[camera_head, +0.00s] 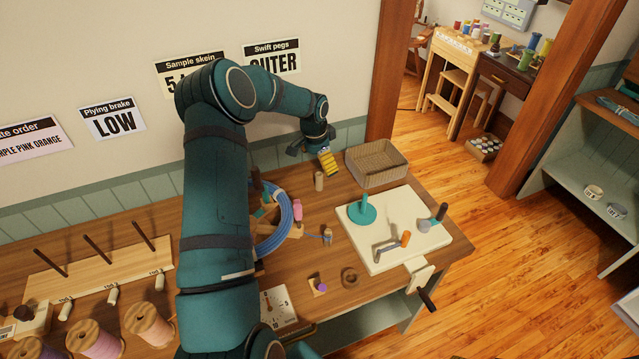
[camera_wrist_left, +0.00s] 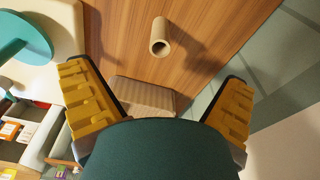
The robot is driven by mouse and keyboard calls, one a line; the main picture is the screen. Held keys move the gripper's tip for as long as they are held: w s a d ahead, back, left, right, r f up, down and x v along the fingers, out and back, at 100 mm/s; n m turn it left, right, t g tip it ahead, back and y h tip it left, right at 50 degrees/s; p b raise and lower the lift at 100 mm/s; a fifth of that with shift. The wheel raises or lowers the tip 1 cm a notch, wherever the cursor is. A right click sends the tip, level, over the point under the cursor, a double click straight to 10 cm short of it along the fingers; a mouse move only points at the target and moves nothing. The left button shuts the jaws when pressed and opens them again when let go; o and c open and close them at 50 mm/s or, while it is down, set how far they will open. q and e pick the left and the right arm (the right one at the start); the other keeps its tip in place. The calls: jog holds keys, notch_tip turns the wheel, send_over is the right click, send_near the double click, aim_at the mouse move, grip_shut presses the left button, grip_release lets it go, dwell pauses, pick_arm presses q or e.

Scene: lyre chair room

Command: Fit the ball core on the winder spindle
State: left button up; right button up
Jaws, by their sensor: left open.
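The ball core, seemingly the small upright cardboard tube (camera_head: 319,181), stands on the wooden table. In the left wrist view the tube (camera_wrist_left: 160,37) is above the gap between the fingers, its hollow end showing. The winder is on a cream board (camera_head: 405,254), with a teal spindle (camera_head: 362,208) on a round base. The spindle also shows in the left wrist view (camera_wrist_left: 20,42); nothing is on it in the head view. My left gripper (camera_head: 318,157) is open and empty, above the table behind the tube; its yellow pads (camera_wrist_left: 155,82) are spread wide. My right gripper is not in view.
A wicker basket (camera_head: 377,163) stands right of the left gripper. A blue yarn skein (camera_head: 275,228) lies left of the board, partly behind my left arm. The wall is close behind the gripper.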

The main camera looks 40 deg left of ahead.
aim_at(320, 179)
pick_arm(q)
notch_tip(320, 179, down, 2)
jog(key=shift+w, duration=0.15)
jog(key=f, duration=0.5)
jog(key=shift+s+d+b, duration=0.1)
jog(key=shift+s+b, duration=0.1)
jog(key=shift+b, duration=0.15)
jog(key=shift+w+f, duration=0.1)
jog(key=shift+f, duration=0.2)
jog(key=c, duration=0.8)
jog(key=shift+r, duration=0.1)
jog(key=shift+c, duration=0.3)
